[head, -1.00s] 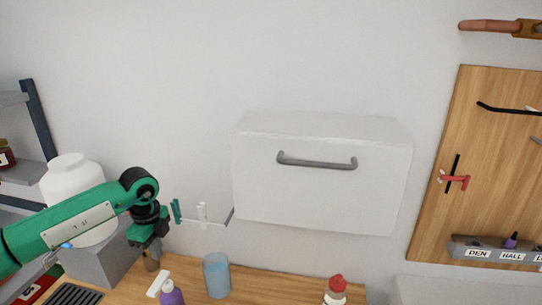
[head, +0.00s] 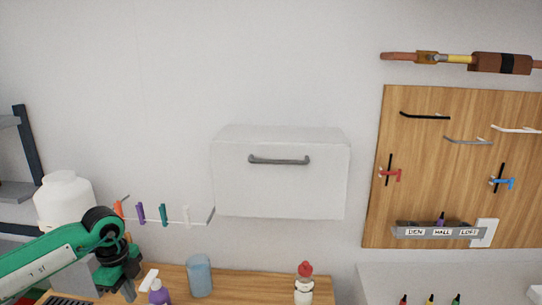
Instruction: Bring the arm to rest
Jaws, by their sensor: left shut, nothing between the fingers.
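My left arm comes in from the lower left in the head view, green with black joints. Its gripper (head: 128,289) points down in front of the wooden counter, beside the white spray head of a purple bottle (head: 159,294). The fingers are shut with nothing between them. The fingertips are small and partly hard to make out. My right gripper is not in view.
A white wall cabinet (head: 280,180) with a grey handle is closed. A rail of coloured pegs (head: 163,215) hangs left of it. A blue cup (head: 200,276) and a red-capped bottle (head: 304,284) stand on the counter (head: 240,284). A pegboard (head: 440,165) is at right.

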